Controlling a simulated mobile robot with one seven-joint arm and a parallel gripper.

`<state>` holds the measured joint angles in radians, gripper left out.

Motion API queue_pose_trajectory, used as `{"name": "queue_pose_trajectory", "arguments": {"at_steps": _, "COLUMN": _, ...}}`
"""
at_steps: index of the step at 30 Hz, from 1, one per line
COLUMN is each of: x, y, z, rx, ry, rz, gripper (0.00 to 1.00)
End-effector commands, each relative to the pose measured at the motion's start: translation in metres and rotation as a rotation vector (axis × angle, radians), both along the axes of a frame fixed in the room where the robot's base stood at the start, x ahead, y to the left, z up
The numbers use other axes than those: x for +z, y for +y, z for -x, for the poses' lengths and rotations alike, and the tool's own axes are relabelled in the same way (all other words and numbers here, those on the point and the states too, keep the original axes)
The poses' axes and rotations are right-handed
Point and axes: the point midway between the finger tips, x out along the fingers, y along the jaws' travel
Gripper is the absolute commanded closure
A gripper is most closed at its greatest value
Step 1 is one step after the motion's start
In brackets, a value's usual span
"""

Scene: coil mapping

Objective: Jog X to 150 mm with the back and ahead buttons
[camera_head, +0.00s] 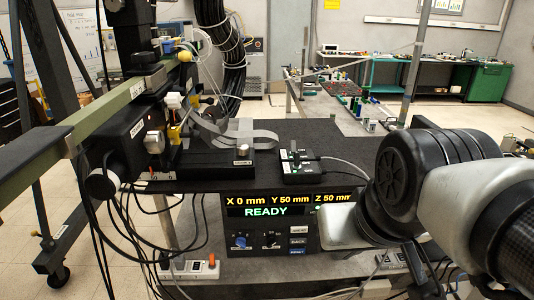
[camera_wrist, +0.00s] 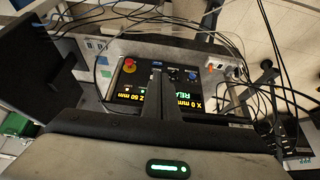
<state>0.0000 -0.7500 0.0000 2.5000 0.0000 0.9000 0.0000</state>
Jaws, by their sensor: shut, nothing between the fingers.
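The back button (camera_head: 298,241) and the ahead button (camera_head: 298,252) sit in a column below the display, under another small button. My gripper (camera_wrist: 157,70) is shut and empty in the wrist view, in front of the panel's button area, hiding the buttons there. I cannot tell whether it touches the panel. My arm covers the panel's right side in the head view.
A blue knob (camera_head: 240,241) and a dark knob (camera_head: 270,239) are left of the buttons. The wrist view shows a red emergency stop (camera_wrist: 129,66) on the panel. Loose cables hang at left. A power strip (camera_head: 190,268) lies at the panel's left foot.

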Motion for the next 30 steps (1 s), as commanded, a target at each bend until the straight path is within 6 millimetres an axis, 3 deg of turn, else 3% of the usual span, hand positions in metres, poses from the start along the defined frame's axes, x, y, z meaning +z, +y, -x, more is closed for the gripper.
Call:
{"name": "queue_pose_trajectory", "arguments": {"at_steps": 1, "x": 0.000, "y": 0.000, "z": 0.000, "rx": 0.000, "ry": 0.000, "rz": 0.000, "gripper": 1.00}}
{"name": "queue_pose_trajectory", "arguments": {"at_steps": 3, "x": -0.022, "y": 0.011, "z": -0.002, "rx": -0.060, "ry": 0.069, "rz": -0.097, "gripper": 1.00}}
{"name": "queue_pose_trajectory", "arguments": {"at_steps": 11, "x": -0.078, "y": 0.057, "z": -0.014, "rx": -0.352, "ry": 0.309, "rz": -0.485, "gripper": 1.00}}
{"name": "queue_pose_trajectory", "arguments": {"at_steps": 15, "x": -0.109, "y": 0.081, "z": -0.034, "rx": -0.603, "ry": 0.465, "rz": -0.748, "gripper": 1.00}}
{"name": "queue_pose_trajectory", "arguments": {"at_steps": 19, "x": -0.137, "y": 0.093, "z": -0.063, "rx": -0.877, "ry": 0.601, "rz": -1.008, "gripper": 1.00}}
{"name": "queue_pose_trajectory", "arguments": {"at_steps": 23, "x": -0.166, "y": 0.089, "z": -0.101, "rx": -1.173, "ry": 0.705, "rz": -1.261, "gripper": 1.00}}
{"name": "queue_pose_trajectory", "arguments": {"at_steps": 30, "x": -0.233, "y": 0.041, "z": -0.165, "rx": -1.713, "ry": 0.784, "rz": -1.673, "gripper": 1.00}}
